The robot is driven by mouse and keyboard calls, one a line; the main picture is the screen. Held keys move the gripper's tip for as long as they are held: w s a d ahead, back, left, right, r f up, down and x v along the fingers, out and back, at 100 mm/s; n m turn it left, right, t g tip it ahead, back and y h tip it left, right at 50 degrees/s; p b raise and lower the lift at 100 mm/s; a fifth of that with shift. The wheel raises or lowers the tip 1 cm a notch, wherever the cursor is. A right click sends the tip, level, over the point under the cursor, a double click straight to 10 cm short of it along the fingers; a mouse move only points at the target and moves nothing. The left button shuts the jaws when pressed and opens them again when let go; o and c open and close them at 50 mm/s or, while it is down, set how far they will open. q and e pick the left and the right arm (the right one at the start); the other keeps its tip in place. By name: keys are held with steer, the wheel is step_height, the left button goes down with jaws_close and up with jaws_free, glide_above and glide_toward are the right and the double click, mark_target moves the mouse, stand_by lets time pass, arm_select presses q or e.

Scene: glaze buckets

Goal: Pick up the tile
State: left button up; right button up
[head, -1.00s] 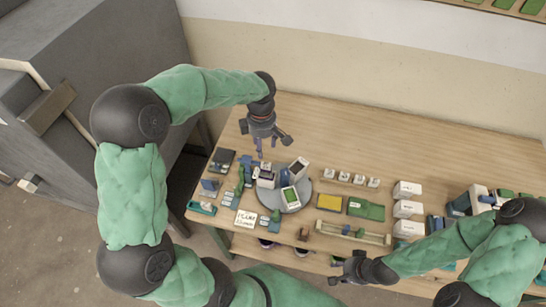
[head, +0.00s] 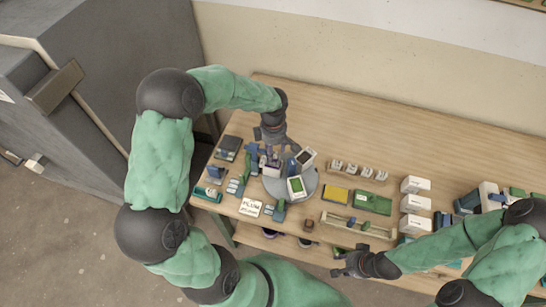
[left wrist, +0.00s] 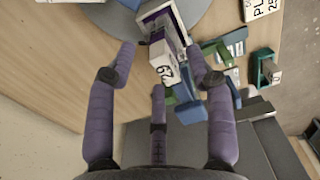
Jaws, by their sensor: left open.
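My left gripper (head: 272,147) is open above the left edge of the grey round turntable (head: 274,188). In the left wrist view its purple fingers (left wrist: 160,62) are spread around a white block (left wrist: 163,63) marked "29", next to a purple-and-white piece (left wrist: 160,22). I cannot tell whether they touch the block. On the turntable, a white piece with a green face (head: 296,186) and a tilted white piece with a dark face (head: 306,157) stand to the right. I cannot tell which piece is the tile. My right gripper (head: 340,262) appears open and empty near the table's front edge.
Small blue and green holders (head: 236,186) crowd left of the turntable, with a lettered white card (head: 250,207) in front. A yellow pad (head: 335,195), a green tray (head: 372,202) and white boxes (head: 415,184) stand to the right. The back of the table is clear.

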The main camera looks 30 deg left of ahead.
arm_select(q)
steer(key=shift+f, duration=0.25)
jaws_close()
steer(key=shift+r, duration=0.2)
